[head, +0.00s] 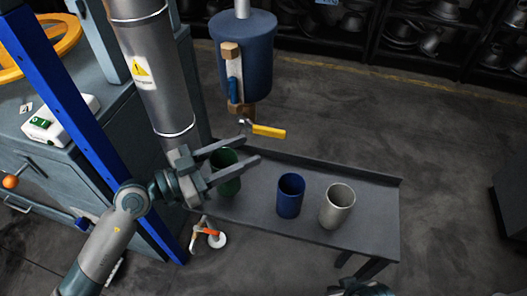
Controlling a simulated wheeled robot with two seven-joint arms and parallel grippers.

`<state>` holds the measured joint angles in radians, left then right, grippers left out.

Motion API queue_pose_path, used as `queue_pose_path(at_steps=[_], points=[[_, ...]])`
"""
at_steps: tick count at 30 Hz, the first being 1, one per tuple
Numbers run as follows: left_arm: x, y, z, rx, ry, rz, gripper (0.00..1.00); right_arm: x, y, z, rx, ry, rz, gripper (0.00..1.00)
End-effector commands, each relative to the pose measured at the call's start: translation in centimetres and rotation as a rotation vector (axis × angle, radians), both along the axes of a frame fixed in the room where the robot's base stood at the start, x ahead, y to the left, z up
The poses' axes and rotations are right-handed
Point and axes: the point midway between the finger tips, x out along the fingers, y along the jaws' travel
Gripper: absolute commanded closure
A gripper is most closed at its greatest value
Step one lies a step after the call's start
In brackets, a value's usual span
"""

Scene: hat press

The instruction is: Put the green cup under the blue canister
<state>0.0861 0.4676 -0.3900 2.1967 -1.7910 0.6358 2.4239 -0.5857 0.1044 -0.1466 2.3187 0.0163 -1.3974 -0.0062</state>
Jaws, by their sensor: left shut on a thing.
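The green cup (226,182) stands upright at the left end of the grey bench. My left gripper (240,152) reaches in from the left and is shut on the green cup, with one finger on each side of it; the fingers hide part of the cup. The blue canister (247,62) hangs above and behind the bench, with a tap (242,121) and a yellow handle at its lower end. The cup is below and slightly left of the tap. Only a small part of my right gripper (362,288) shows at the bottom edge, and its fingers cannot be made out.
A blue cup (290,195) and a beige cup (337,206) stand to the right on the grey bench (375,215). A grey metal cylinder (158,85) and a blue post (75,115) stand left of the canister. Dark shelves line the back.

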Motion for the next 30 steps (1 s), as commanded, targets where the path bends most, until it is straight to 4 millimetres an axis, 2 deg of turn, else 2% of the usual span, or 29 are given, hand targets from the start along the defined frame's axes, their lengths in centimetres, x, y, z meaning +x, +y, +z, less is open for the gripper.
queue_pose_path(at_steps=[3,9,21,26,27,30], points=[[1.2,-2.3,0.0,-0.002,-0.002,-0.001,0.98,0.1,0.1,-0.2,0.003,-0.006,0.0,1.0],[2.2,-4.2,0.0,-0.001,-0.002,0.001,0.98,0.5,0.3,-0.1,0.011,-0.022,0.002,1.0],[2.3,-4.4,0.0,-0.001,0.0,0.0,0.98,0.4,0.4,-0.1,0.013,-0.025,0.004,1.0],[2.9,-5.7,0.1,-0.002,-0.003,-0.001,0.98,0.5,0.5,-0.2,0.016,-0.029,0.004,1.0],[2.8,-5.5,-1.2,0.003,0.0,-0.001,0.98,0.6,0.8,-0.8,0.025,-0.043,0.008,1.0],[2.8,-5.4,-2.7,0.004,0.0,0.0,0.98,1.3,2.1,-0.7,0.063,-0.108,0.02,1.0]])
